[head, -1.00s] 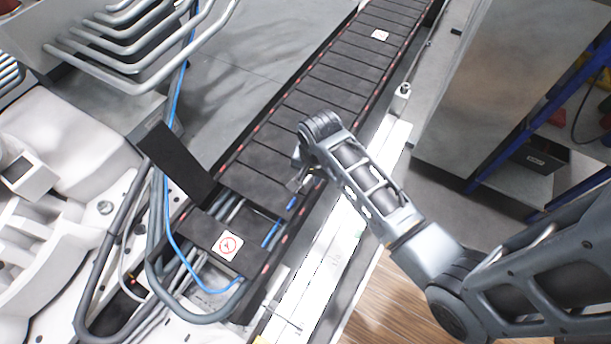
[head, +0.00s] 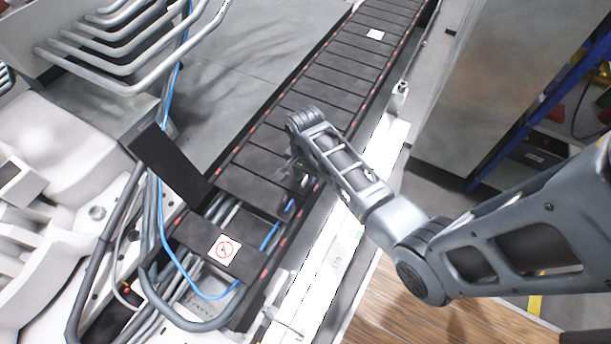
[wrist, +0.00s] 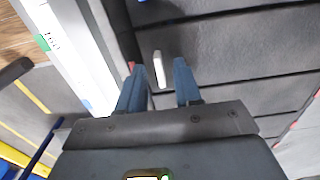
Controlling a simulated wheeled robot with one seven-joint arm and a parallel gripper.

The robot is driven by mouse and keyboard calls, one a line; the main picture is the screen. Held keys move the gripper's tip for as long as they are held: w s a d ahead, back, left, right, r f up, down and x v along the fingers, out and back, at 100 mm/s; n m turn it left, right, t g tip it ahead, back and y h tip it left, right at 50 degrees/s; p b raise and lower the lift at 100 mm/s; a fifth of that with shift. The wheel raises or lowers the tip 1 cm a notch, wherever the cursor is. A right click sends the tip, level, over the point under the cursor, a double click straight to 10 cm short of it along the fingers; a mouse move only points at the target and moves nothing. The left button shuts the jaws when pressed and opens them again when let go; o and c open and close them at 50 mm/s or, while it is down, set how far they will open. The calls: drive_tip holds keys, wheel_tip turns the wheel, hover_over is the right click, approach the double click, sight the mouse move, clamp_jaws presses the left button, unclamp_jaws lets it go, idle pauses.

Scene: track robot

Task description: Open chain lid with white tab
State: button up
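The cable chain (head: 320,92) is a long row of dark lids running from lower left to the upper right in the head view. The small white tab (wrist: 158,68) stands on a dark lid (wrist: 215,52) in the wrist view. My gripper (wrist: 159,66) is open, with its two blue fingers on either side of the tab and gaps showing on both sides. In the head view my gripper (head: 299,172) hangs over the chain's right edge, largely hidden by my arm. The tab cannot be made out there.
One lid (head: 168,165) stands raised at the left, beside an open section with cables. A lid with a red prohibition sticker (head: 225,249) lies nearer. A white rail (head: 330,255) runs along the chain's right side. Grey pipes (head: 130,50) stand at upper left.

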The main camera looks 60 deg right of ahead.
drive_tip(key=shift+f, duration=0.1)
clamp_jaws()
idle(1.4)
